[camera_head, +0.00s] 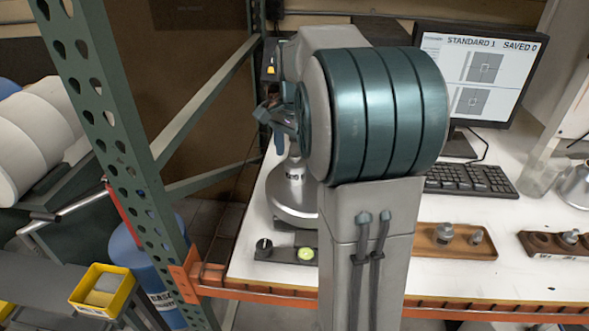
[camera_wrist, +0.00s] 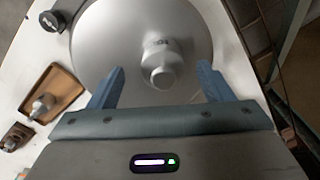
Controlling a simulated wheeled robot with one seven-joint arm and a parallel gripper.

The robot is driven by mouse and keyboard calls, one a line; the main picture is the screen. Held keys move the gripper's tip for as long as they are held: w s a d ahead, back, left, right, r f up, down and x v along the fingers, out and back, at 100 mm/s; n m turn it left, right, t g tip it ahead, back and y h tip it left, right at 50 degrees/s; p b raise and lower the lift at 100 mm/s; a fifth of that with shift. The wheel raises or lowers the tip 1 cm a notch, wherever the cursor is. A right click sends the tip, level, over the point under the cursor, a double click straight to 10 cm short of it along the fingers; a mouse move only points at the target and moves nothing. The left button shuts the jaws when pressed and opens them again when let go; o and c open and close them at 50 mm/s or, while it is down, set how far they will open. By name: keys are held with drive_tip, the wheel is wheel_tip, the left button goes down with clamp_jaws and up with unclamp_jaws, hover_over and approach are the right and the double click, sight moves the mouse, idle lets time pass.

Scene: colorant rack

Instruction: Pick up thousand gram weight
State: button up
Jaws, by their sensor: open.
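The thousand gram weight (camera_wrist: 160,58) is a silver cylinder with a knob on top, standing on a round silver pan (camera_wrist: 100,40) in the wrist view. Its dark label is too small to read surely. In the head view the weight (camera_head: 294,184) stands upright on the pan (camera_head: 290,212), partly hidden by my arm. My gripper (camera_wrist: 160,70) is open and empty. Its two blue fingers are spread, with the weight's knob between them in the picture and a gap on each side. In the head view my gripper (camera_head: 275,112) is above the weight, partly hidden.
A wooden tray (camera_head: 480,252) with smaller weights lies on the white bench, right of my arm. Another wooden block (camera_head: 530,244) is further right. A keyboard (camera_head: 470,180) and monitor (camera_head: 480,78) stand behind. A green rack post (camera_head: 120,130) rises at left.

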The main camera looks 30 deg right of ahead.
sight(295, 165)
drive_tip(key=shift+w+d+f, duration=0.1)
drive_tip(key=shift+w+f, duration=0.05)
drive_tip(key=shift+f, duration=1)
drive_tip(key=shift+w+d+f, duration=0.1)
drive_tip(key=shift+w+f, duration=0.05)
drive_tip(key=shift+f, duration=0.95)
clamp_jaws()
drive_tip(key=shift+r, duration=0.1)
